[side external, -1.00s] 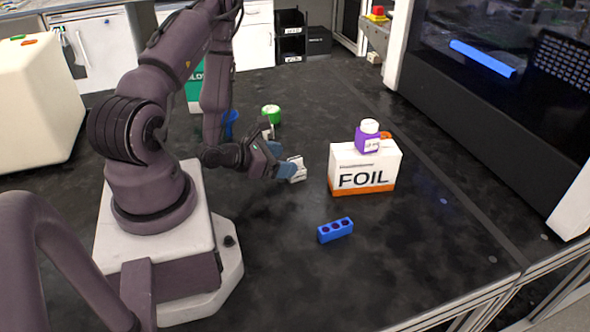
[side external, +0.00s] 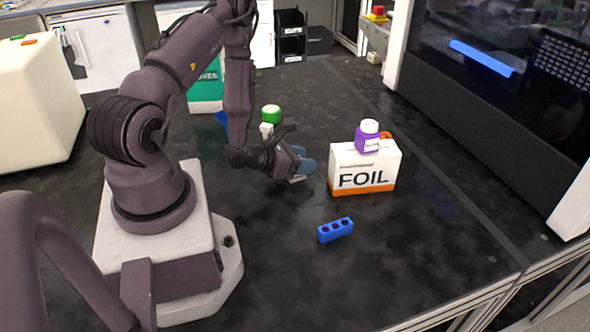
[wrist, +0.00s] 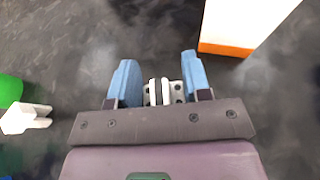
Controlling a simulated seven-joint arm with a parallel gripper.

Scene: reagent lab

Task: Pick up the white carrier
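The white carrier (wrist: 165,92) lies on the dark bench and shows in the wrist view between my gripper's two blue fingers. It is pale, with an upright double ridge and dark holes; its near part is hidden by the gripper body. In the side view only a sliver of the carrier (side external: 298,180) shows beneath my gripper (side external: 304,163). My gripper (wrist: 158,70) is open, with one finger on each side of the carrier and gaps visible. I cannot tell exactly how far above the bench the fingertips are.
A FOIL box (side external: 363,168) with a purple bottle (side external: 367,138) on top stands just right of my gripper. A green-capped container (side external: 271,114) and another white piece (side external: 266,129) stand behind it. A blue holed block (side external: 335,230) lies in front. The front bench is mostly clear.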

